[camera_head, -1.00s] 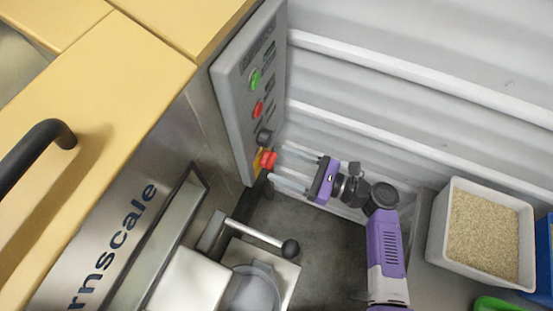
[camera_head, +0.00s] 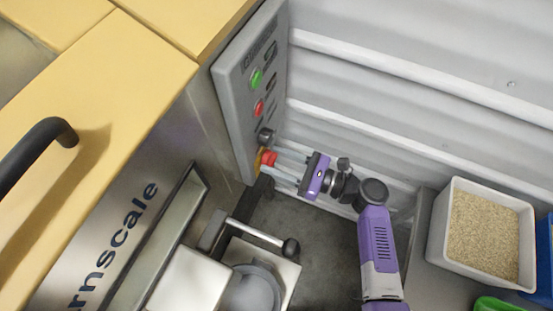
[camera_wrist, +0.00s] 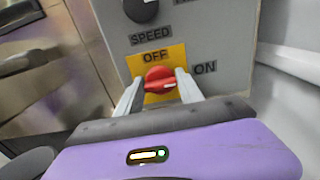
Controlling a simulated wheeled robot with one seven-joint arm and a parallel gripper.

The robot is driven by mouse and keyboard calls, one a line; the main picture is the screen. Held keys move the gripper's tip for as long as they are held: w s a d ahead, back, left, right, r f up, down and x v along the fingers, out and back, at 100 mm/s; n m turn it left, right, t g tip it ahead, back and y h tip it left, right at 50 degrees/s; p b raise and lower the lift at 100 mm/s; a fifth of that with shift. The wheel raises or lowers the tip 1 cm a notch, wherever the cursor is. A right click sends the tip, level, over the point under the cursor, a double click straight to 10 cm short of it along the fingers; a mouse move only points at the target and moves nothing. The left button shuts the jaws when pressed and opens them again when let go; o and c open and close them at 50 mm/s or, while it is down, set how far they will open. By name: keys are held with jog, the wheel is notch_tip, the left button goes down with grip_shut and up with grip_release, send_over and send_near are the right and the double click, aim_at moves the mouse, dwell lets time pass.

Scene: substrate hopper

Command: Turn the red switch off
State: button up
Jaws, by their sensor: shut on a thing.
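The red switch (camera_head: 267,157) is a knob on a yellow plate low on the grey control panel (camera_head: 236,106). In the wrist view the red switch (camera_wrist: 159,78) sits between my two pale fingers, with "OFF" printed above it and "ON" to its right. A small pale mark shows on the knob's right side, toward the "ON" side. My gripper (camera_wrist: 160,85) is shut on the switch, one finger at each side. In the head view my gripper (camera_head: 272,165) reaches the panel from the right, and its fingers partly hide the switch.
A black speed knob (camera_wrist: 140,8) sits just above the switch. Green (camera_head: 256,78) and red (camera_head: 259,108) buttons are higher on the panel. A ball-ended lever (camera_head: 262,234) stands below. A ribbed wall is behind my arm, and a grain bin (camera_head: 437,222) is at right.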

jog(key=shift+s+f+n+b, duration=0.15)
jog(key=shift+n+b, duration=2.85)
jog(key=shift+n, duration=1.5)
jog(key=shift+s+f+n+b, duration=0.15)
jog(key=shift+n+b, duration=2.85)
jog(key=shift+n, duration=1.5)
jog(key=shift+w, duration=0.1)
jog(key=o, duration=1.4)
jog(key=shift+r, duration=0.1)
jog(key=shift+d, duration=0.1)
jog(key=v, duration=0.7)
jog(key=shift+d, duration=0.3)
